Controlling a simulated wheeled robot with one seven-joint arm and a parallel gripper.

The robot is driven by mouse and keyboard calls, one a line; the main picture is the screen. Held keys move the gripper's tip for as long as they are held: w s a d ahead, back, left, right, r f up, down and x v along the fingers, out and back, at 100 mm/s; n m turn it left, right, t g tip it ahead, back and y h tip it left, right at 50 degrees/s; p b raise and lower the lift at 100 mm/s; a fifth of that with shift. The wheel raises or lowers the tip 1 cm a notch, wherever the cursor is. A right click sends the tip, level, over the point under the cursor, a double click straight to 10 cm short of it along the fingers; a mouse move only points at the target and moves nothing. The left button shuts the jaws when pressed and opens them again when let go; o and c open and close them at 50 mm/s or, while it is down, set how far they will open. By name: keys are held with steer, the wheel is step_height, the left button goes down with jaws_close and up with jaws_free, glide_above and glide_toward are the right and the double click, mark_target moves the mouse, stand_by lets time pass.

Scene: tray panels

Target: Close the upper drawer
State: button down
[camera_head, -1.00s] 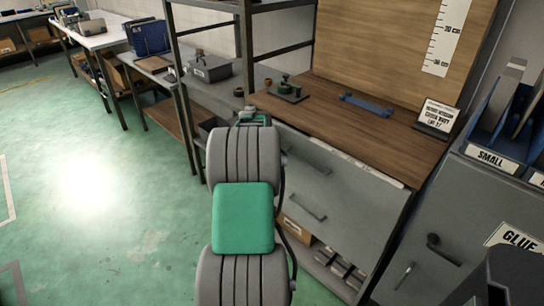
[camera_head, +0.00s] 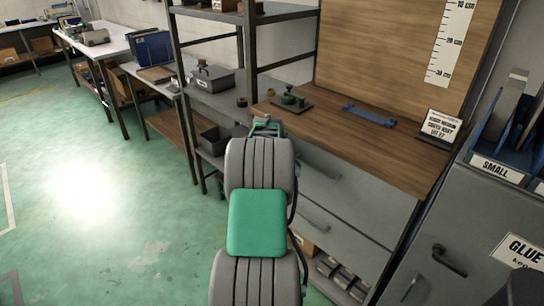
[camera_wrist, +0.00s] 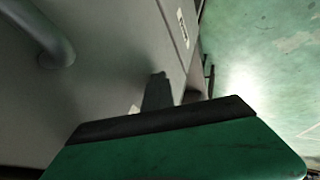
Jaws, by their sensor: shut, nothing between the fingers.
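The upper drawer (camera_head: 355,185) is a grey front with a bar handle (camera_head: 322,168), just below the brown worktop of the bench. Its front sits close under the worktop edge, with no open top showing. I cannot tell if it is fully flush. My gripper (camera_head: 265,125) is at the left end of the drawer, partly hidden behind my arm. In the wrist view the shut, empty fingers (camera_wrist: 157,92) are close against a grey panel (camera_wrist: 110,60) with a handle (camera_wrist: 42,35) at upper left. Whether they touch it is unclear.
The lower drawer (camera_head: 350,238) lies below, over a shelf with boxes (camera_head: 340,275). A grey cabinet (camera_head: 445,235) stands at the right. A shelf post (camera_head: 248,60) rises near the gripper. The green floor (camera_head: 130,220) at left is clear.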

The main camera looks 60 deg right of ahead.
steer(key=s+a+r, duration=0.2)
steer(key=a+r, duration=0.6)
steer(key=a, duration=0.2)
steer(key=w+a+r+n+y+p, duration=0.1)
steer(key=w+a+r+p, duration=0.2)
steer(key=a, duration=0.5)
steer(key=w+a+r+t+y+p, duration=0.1)
steer(key=w+a+r+p, duration=0.15)
steer(key=a, duration=0.55)
steer(key=w+a+r+n+y+p, duration=0.1)
steer(key=w+a+r+p, duration=0.25)
steer(key=a, duration=0.45)
steer(key=s+a+r+y+p, duration=0.1)
steer(key=s+a+p, duration=0.1)
steer(key=a, duration=0.6)
steer(key=s+a+r+n+y+p, duration=0.1)
steer(key=s+a+r+p, duration=0.1)
steer(key=s+a, duration=0.3)
steer(key=s+a+r+n+g+y+p, duration=0.1)
steer(key=s+a, duration=0.3)
steer(key=a, duration=0.9)
steer(key=shift+s+r+y+p, duration=0.2)
steer(key=shift+s+y+p, duration=0.1)
steer(key=shift+p, duration=0.55)
